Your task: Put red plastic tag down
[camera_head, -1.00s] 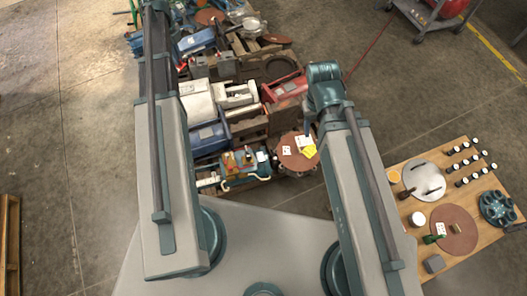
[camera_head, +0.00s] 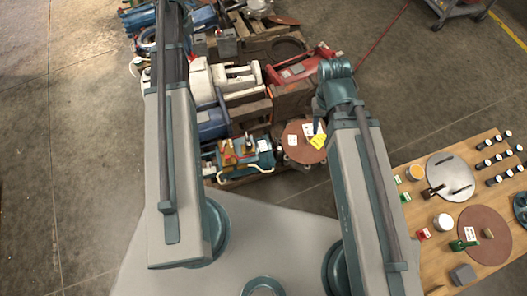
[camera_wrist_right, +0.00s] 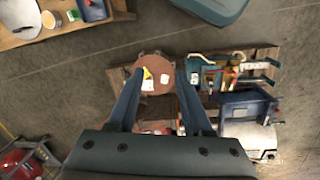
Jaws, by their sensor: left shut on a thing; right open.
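A small red piece with a white face (camera_head: 424,233) lies on the wooden table at the right, next to my right arm; I cannot tell if it is the red plastic tag. My left arm reaches up out of the top of the head view, and its gripper and anything in it are out of sight. My right gripper (camera_head: 318,112) is open and empty above a brown disc (camera_head: 292,138) on the pile. In the right wrist view its fingers (camera_wrist_right: 158,73) appear either side of the disc, which bears a yellow tag (camera_wrist_right: 147,73) and white labels.
The pile on the pallet holds a blue pump (camera_head: 262,160), a red machine part (camera_head: 300,66) and other gear. The wooden table (camera_head: 408,188) carries a metal plate (camera_head: 450,168), a brown disc (camera_head: 482,222), a green part (camera_head: 463,245) and several dark-topped cylinders. Bare floor lies left.

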